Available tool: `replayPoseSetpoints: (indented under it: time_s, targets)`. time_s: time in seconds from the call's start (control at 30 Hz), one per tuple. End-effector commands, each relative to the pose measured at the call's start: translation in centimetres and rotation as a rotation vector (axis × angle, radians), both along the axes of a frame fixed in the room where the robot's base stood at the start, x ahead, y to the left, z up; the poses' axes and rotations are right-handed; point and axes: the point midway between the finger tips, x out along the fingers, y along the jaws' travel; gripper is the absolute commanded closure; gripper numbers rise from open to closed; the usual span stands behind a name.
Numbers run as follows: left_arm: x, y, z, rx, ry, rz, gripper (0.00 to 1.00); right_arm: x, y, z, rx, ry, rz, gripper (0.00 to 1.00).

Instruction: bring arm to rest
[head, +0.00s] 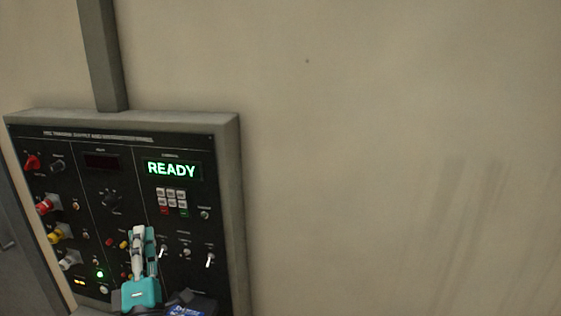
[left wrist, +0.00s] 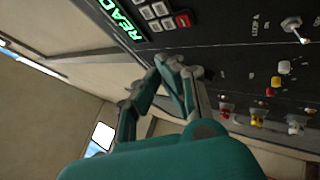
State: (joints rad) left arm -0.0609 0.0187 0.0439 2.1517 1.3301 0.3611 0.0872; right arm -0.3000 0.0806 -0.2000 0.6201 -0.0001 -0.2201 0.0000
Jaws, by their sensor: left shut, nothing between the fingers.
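My left gripper (head: 143,234), teal with grey fingers, is in front of the lower middle of the black control panel (head: 130,168). It also shows in the left wrist view (left wrist: 178,66), its fingers shut with nothing between them. The fingertips overlap the panel face in both views; I cannot tell whether they touch it. The gripper hides some controls in the head view. My right gripper is not in view.
The panel carries a green READY display (head: 172,169), a keypad (head: 171,201), toggle switches and several coloured knobs on its left side. A grey conduit (head: 103,55) rises above its frame. The beige wall (head: 400,150) to the right is bare.

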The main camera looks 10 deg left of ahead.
Motion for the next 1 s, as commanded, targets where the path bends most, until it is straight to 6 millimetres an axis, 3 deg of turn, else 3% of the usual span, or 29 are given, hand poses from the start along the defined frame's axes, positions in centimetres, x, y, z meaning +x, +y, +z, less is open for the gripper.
replayPoseSetpoints:
  time_s: [0.17,0.3,0.43,0.5,0.6,0.7,0.8,1.0]
  targets:
    - [0.0,-7.5,-2.1,0.348,0.157,-0.174,1.0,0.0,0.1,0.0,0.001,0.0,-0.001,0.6]
    - [-1.3,-14.4,-8.0,0.713,0.384,-0.358,1.0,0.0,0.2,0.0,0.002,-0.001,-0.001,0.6]
    - [-4.4,-18.0,-15.7,1.016,0.646,-0.522,1.0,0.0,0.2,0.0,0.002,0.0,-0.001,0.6]
    - [-6.8,-18.6,-19.9,1.157,0.802,-0.603,1.0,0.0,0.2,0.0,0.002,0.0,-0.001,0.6]
    - [-10.4,-18.1,-24.6,1.31,1.006,-0.693,1.0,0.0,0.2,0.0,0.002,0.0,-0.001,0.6]
    - [-13.6,-16.9,-27.8,1.411,1.179,-0.758,1.0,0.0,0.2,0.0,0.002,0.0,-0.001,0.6]
    - [-16.7,-15.4,-30.1,1.481,1.334,-0.81,1.0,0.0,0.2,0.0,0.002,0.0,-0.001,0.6]
    - [-22.5,-12.2,-32.7,1.569,1.616,-0.89,1.0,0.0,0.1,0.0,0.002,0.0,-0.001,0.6]
